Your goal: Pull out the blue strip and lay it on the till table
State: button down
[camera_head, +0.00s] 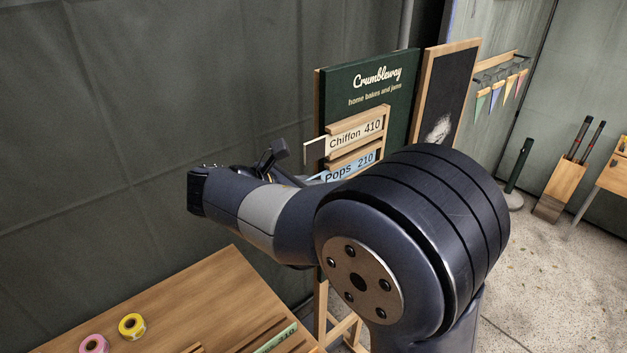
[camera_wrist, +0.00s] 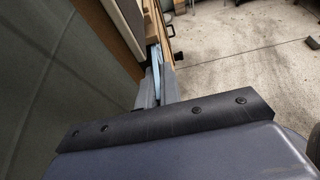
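The blue strip (camera_head: 350,168), lettered "Pops 210", sits in the lower visible slot of a wooden rack (camera_head: 386,118) on the green Crumbleway board. Its left end sticks out towards my gripper. My gripper (camera_head: 301,178) is at that end, partly hidden behind my own arm. In the wrist view the blue strip (camera_wrist: 155,62) runs between the two fingers of my gripper (camera_wrist: 159,82). Whether they press on it I cannot tell. A wooden table (camera_head: 200,305) is at lower left; nothing shown marks it as the till table.
A cream "Chiffon 410" strip (camera_head: 356,135) sits just above the blue one. The near table holds a pink tape roll (camera_head: 94,344), a yellow tape roll (camera_head: 132,326) and a green strip (camera_head: 276,338); its middle is bare. A black chalkboard (camera_head: 446,95) stands right of the green board.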

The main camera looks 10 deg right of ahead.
jog(key=s+a+p, duration=0.6)
jog(key=s+a, duration=0.3)
jog(key=a, duration=0.4)
jog(key=shift+s+a, duration=0.15)
jog(key=shift+a, duration=0.2)
dwell(1.3)
dwell(0.5)
